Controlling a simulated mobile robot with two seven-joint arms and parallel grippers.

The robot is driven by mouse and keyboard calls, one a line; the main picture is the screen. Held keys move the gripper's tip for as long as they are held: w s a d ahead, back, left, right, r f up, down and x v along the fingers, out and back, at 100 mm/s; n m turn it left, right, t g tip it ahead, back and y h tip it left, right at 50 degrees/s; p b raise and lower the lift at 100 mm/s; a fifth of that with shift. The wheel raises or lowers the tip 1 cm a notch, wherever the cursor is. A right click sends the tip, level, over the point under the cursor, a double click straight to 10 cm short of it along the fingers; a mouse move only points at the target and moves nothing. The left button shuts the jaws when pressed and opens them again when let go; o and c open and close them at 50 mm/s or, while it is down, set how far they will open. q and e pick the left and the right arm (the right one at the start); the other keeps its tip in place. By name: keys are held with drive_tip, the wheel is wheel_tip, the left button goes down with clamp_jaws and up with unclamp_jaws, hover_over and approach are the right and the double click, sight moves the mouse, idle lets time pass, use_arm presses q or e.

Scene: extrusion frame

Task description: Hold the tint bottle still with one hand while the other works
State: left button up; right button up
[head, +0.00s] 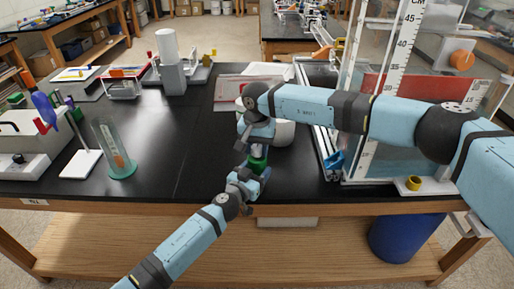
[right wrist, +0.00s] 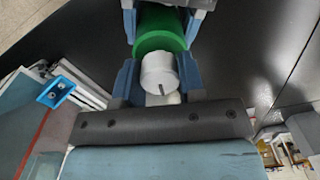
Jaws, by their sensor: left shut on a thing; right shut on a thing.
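The tint bottle is green (head: 257,164) and stands near the front edge of the black bench, partly hidden by both grippers. In the right wrist view its green body (right wrist: 160,28) has a white cap (right wrist: 158,72) at the end nearer the camera. My left gripper (head: 256,172) comes in low from the front and is shut on the green body. My right gripper (head: 259,149) is above it. In the right wrist view the fingers of my right gripper (right wrist: 158,80) are shut on the white cap, one on each side.
A white tub (head: 284,132) stands behind my right gripper, partly hidden. A framed tank with a ruler (head: 392,60) stands at the right. A glass cylinder (head: 115,150) and a white stand (head: 82,163) are at the left. The bench between is clear.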

sight(257, 147)
drive_tip(key=o, duration=0.9)
drive_tip(key=shift+o, duration=0.2)
wheel_tip(257, 147, up, 12)
use_arm(q)
drive_tip(key=o, duration=1.1)
drive_tip(key=shift+s, duration=0.1)
